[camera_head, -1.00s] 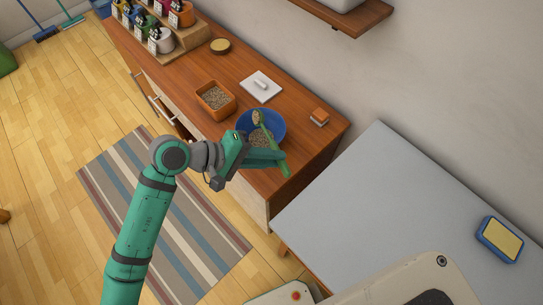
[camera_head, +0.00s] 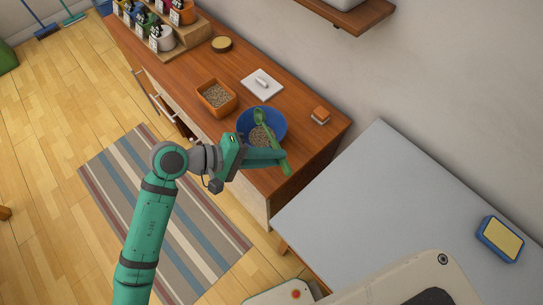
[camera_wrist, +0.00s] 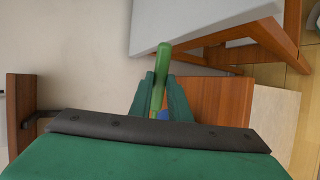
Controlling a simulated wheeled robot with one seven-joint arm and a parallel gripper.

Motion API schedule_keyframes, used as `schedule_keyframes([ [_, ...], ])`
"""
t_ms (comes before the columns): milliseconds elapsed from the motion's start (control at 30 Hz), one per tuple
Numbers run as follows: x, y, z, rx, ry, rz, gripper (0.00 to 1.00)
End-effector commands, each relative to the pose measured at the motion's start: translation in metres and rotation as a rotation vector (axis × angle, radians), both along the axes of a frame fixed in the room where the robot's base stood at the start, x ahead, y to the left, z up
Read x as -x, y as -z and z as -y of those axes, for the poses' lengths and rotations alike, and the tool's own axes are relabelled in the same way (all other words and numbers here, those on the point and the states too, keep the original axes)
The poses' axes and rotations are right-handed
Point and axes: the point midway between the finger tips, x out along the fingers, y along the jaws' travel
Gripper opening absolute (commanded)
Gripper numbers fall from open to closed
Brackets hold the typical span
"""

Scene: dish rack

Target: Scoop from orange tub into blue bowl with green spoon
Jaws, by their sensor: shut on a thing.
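The orange tub (camera_head: 231,107) stands on the wooden counter and holds grainy, beige contents. The blue bowl (camera_head: 278,121) stands to its right, with similar grains in it. My gripper (camera_head: 282,158) is shut on the handle of the green spoon (camera_head: 271,138), at the near side of the bowl. The spoon's head lies over the bowl and looks green, with no grains visible on it. In the wrist view the spoon's handle (camera_wrist: 160,75) stands between my two fingers, and only a sliver of blue shows beneath.
A white board with a small white item (camera_head: 262,84) lies behind the tub. A small orange-and-white block (camera_head: 320,115) sits right of the bowl. A rack of colored pots (camera_head: 165,30) and a round lid (camera_head: 221,44) are farther left. A grey table (camera_head: 390,200) stands at right.

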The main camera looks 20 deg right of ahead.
Motion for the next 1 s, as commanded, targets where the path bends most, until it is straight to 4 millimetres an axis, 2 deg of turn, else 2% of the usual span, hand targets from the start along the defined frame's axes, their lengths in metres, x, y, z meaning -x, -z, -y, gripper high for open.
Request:
schedule_keyframes([
  [600, -0.0011, -0.0093, 0.0084, -0.426, 0.070, 0.024, 0.00],
  [1000, -0.0014, -0.0101, 0.0087, -0.462, 0.072, 0.023, 0.00],
])
